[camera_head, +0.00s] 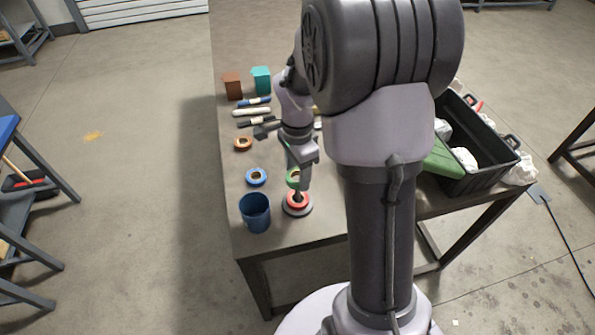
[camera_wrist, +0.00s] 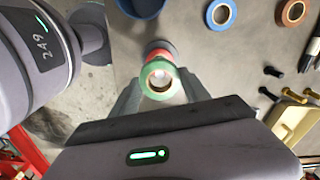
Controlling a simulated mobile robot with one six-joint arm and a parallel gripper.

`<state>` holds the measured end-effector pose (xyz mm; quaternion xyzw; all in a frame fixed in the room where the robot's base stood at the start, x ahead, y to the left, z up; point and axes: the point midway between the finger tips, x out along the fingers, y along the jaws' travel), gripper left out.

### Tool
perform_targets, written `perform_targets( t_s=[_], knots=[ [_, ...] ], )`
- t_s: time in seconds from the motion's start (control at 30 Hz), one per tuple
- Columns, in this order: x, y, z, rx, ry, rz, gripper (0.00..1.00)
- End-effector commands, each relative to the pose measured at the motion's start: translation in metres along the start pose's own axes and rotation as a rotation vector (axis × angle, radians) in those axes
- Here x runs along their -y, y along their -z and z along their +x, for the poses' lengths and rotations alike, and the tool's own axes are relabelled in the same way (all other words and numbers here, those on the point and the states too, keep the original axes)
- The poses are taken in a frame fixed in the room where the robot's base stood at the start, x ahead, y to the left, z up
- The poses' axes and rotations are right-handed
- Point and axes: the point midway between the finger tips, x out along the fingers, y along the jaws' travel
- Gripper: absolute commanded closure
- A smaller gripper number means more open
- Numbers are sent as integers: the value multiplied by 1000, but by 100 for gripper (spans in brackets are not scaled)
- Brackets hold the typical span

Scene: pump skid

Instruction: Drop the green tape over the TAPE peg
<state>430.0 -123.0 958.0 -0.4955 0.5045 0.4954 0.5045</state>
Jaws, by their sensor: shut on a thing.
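The green tape (camera_head: 291,180) is a ring held between the fingers of my gripper (camera_head: 297,174). In the wrist view the green tape (camera_wrist: 147,79) sits between the two fingertips (camera_wrist: 160,84), its hole facing the camera. A red tape roll (camera_head: 297,208) lies on a round grey base (camera_head: 306,213) just below it in the head view. The red roll (camera_wrist: 158,47) shows partly behind the green tape in the wrist view. The peg is mostly hidden, and I cannot tell whether its tip is inside the green ring. No TAPE label is readable.
A blue cup (camera_head: 255,213) stands close left of the base. A blue tape roll (camera_head: 248,178) and an orange-brown roll (camera_head: 243,144) lie behind it. Pens and tools (camera_head: 251,112) lie further back. A black crate (camera_head: 478,181) stands at the right. Bolts (camera_wrist: 288,92) show in the wrist view.

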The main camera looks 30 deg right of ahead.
Motion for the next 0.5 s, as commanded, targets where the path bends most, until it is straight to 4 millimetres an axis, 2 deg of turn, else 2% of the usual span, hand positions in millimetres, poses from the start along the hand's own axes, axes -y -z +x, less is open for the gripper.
perform_targets(
  t_s=[0.3, 0.33, 0.43, 0.5],
  knots=[
    [0, 0, 4, 0, 0, 0, 78],
    [0, 0, 4, 0, 0, 0, 44],
    [0, 0, 4, 0, 0, 0, 25],
    [0, 0, 4, 0, 0, 0, 21]
  ],
)
